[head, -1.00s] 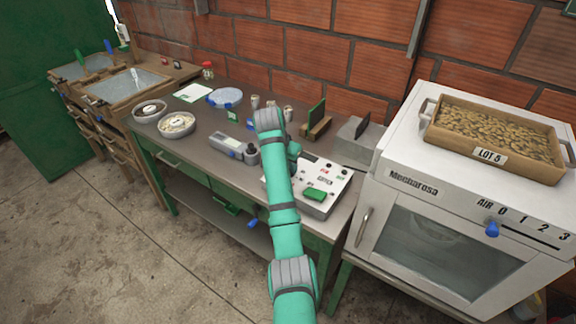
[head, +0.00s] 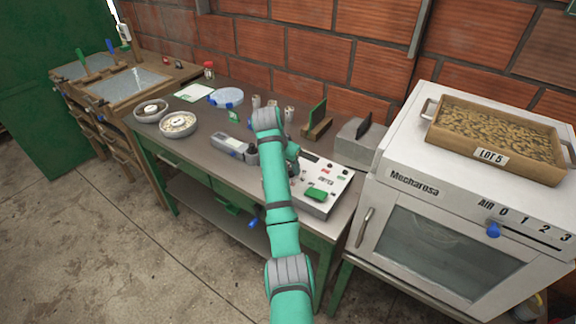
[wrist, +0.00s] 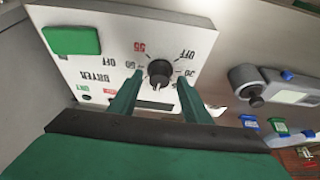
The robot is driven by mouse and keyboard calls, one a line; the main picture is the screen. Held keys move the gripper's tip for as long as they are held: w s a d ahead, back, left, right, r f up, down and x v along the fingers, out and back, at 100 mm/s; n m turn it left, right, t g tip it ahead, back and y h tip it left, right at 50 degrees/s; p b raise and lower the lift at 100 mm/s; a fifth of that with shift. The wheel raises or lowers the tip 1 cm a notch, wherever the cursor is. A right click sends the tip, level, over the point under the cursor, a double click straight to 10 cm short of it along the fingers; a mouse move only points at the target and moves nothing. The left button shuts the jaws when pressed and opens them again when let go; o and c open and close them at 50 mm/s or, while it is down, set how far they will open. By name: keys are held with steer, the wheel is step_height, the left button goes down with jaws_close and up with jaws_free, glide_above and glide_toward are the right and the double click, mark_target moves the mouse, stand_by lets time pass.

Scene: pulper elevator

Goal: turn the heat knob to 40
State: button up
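The white control box (head: 341,182), lettered DRYER, sits on the bench and appears upside down in the wrist view (wrist: 205,22). Its black round knob (wrist: 160,72) has marks around it, including OFF, 30 and a red 55; its pointer is too small to read surely. My gripper (wrist: 160,76) is open, with one green finger on each side of the knob and a visible gap to it. Whether the fingertips reach down to the knob's height is unclear. In the head view my arm hides the knob and most of my gripper (head: 292,168).
A green button (wrist: 72,40) stands on the same panel, beside the knob. A grey handheld meter (head: 234,146) lies left of the box. A grey block (head: 358,144) stands behind it, and the white oven (head: 400,183) stands close on the right.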

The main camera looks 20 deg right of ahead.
steer(key=v, duration=1)
steer(key=shift+a+r, duration=0.2)
steer(key=shift+r, duration=0.15)
stand_by(0.5)
